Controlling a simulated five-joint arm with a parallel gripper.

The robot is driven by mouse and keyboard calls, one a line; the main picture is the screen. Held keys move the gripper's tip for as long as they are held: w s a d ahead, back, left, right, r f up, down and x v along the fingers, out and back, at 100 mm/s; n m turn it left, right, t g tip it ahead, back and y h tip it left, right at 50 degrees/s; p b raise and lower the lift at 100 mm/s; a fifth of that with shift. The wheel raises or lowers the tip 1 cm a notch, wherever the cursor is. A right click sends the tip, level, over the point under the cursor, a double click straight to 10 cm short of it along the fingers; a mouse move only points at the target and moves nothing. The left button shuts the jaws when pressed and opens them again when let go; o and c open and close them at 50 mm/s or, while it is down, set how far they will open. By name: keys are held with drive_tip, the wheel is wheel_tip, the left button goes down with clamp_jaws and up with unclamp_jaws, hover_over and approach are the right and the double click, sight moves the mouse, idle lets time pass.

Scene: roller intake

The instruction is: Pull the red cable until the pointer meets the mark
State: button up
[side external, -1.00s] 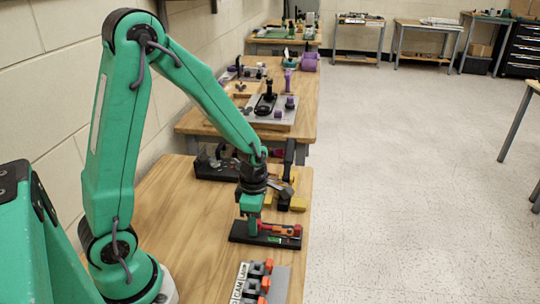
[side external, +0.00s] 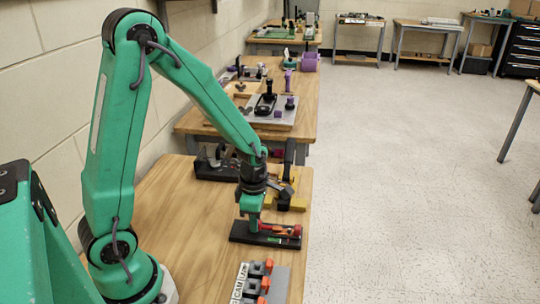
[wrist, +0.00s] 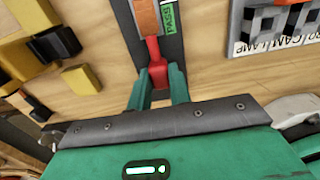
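The red cable (wrist: 157,72) shows in the wrist view as a red piece running down from an orange block (wrist: 146,18). Its lower end lies between the two green fingers of my gripper (wrist: 158,92), which appear closed against its sides. In the side view my gripper (side external: 254,229) is low over the left part of a dark base (side external: 240,237). Red and orange parts (side external: 281,231) lie along this base to the right of my gripper. A green PASS label (wrist: 172,20) is beside the orange block. I cannot make out the pointer clearly.
A grey plate with orange-tipped blocks and a CAM LAMP label (side external: 240,283) is close in front. Yellow parts (side external: 288,198) and a black fixture (side external: 215,165) lie behind. The wooden bench (side external: 190,225) is clear to the left.

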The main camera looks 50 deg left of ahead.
clamp_jaws()
drive_tip(key=shift+s+a, duration=0.95)
idle(3.1)
drive_tip(key=shift+w+d, duration=0.9)
idle(0.6)
drive_tip(key=o, duration=0.8)
unclamp_jaws()
drive_tip(key=shift+r, duration=0.1)
drive_tip(key=shift+r, duration=3.8)
drive_tip(key=shift+r, duration=0.1)
